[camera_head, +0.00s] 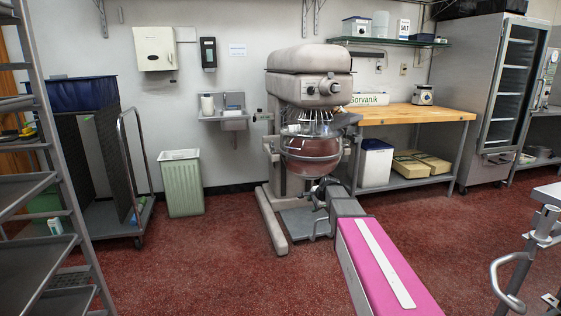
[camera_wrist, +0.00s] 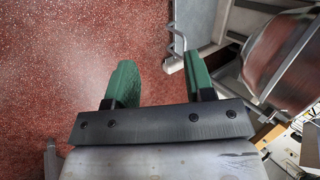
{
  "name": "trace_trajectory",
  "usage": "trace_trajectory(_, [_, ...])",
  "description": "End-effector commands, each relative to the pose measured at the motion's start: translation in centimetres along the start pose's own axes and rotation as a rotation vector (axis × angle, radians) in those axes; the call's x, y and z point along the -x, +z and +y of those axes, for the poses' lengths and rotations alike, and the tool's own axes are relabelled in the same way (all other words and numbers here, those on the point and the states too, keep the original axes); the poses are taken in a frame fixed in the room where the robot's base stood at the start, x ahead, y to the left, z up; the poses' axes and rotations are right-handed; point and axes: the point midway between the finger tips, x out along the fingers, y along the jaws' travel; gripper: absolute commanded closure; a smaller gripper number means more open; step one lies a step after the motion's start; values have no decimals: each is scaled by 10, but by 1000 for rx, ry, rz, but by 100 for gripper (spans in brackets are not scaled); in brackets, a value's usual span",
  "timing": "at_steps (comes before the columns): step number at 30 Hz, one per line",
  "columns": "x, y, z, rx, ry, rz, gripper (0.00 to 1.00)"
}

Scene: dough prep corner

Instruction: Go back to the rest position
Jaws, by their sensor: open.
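My gripper (camera_wrist: 158,64) shows in the wrist view, with two green fingers apart and nothing between them but red floor beyond. The large floor mixer (camera_head: 309,88) stands against the back wall in the head view. Its reddish metal bowl (camera_head: 310,152) hangs under the mixer head, and the bowl also fills the upper right of the wrist view (camera_wrist: 285,62). A bent metal handle (camera_wrist: 177,42) shows close to the right finger in the wrist view; I cannot tell whether they touch. In the head view my arm reaches toward the mixer's base, and the fingers are not clear there.
A wooden-topped table (camera_head: 415,114) stands right of the mixer, with a steel cabinet (camera_head: 487,95) beyond. A green bin (camera_head: 182,185) and a cart (camera_head: 112,215) stand left. A rack (camera_head: 40,190) is at the left edge, a metal-handled trolley (camera_head: 535,245) at the right. Red floor is clear at front left.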

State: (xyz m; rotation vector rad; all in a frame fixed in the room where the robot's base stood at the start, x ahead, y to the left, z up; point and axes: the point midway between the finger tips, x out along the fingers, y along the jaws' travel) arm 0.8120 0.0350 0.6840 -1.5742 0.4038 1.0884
Motion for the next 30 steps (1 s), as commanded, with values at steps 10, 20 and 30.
trace_trajectory(10, [49, 74, 221, 705, 383, -121, 51])
trace_trajectory(20, [92, 104, 322, 1088, 576, -295, 51])
trace_trajectory(30, [93, 105, 326, 1112, 586, -308, 51])
